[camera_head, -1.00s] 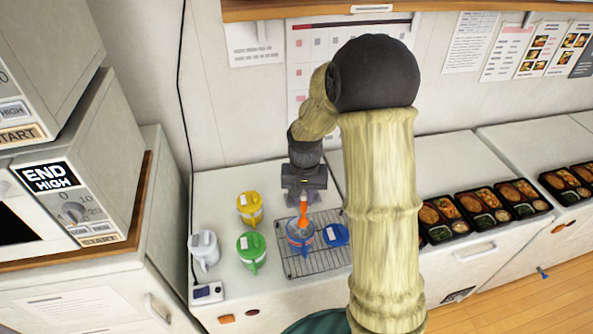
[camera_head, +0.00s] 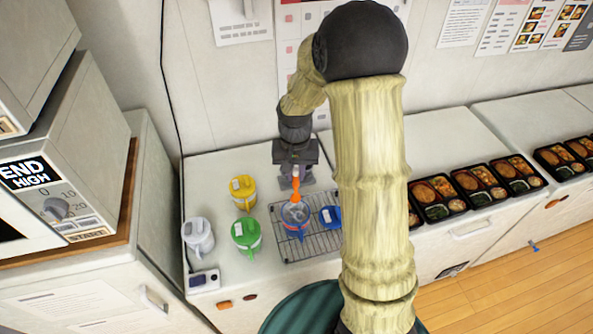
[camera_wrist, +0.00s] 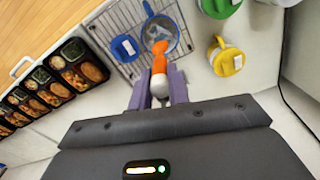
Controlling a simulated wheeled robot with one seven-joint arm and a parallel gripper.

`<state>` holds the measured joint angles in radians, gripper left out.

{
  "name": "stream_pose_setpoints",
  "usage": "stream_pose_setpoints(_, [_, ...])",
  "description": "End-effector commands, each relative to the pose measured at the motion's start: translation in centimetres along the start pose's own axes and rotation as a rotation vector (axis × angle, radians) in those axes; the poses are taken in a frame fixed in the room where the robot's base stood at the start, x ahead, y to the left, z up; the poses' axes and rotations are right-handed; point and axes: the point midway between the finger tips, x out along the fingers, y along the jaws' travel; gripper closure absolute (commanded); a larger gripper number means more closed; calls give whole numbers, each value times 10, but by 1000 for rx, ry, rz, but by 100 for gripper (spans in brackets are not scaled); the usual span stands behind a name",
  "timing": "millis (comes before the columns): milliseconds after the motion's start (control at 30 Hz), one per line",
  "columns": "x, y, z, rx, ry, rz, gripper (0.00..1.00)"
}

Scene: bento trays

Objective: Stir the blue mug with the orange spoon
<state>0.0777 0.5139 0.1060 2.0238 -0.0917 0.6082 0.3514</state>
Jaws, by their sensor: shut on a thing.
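The blue mug (camera_head: 294,218) stands upright and uncovered on a wire rack; it also shows in the wrist view (camera_wrist: 174,46). My gripper (camera_head: 295,184) is behind and above the mug, shut on the orange spoon (camera_head: 295,193). In the wrist view, my gripper's two fingers (camera_wrist: 159,90) close around the spoon's pale end, and the orange part (camera_wrist: 159,62) reaches over the mug's opening. The spoon's lower end overlaps the mug's mouth; I cannot tell how deep it sits. A blue lid (camera_head: 330,217) lies on the rack, right of the mug.
The wire rack (camera_head: 318,246) lies on the white counter. A yellow mug (camera_head: 243,192), a green mug (camera_head: 246,237) and a white mug (camera_head: 198,236) stand left of it. Bento trays (camera_head: 478,188) line the counter to the right. A microwave (camera_head: 60,190) stands at the left.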

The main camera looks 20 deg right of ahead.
Motion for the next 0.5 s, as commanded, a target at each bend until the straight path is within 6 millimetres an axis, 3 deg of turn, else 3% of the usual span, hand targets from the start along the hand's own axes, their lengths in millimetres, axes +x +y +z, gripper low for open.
stream_pose_setpoints(500, [37, 0, 0, 0, -1, 0, 100])
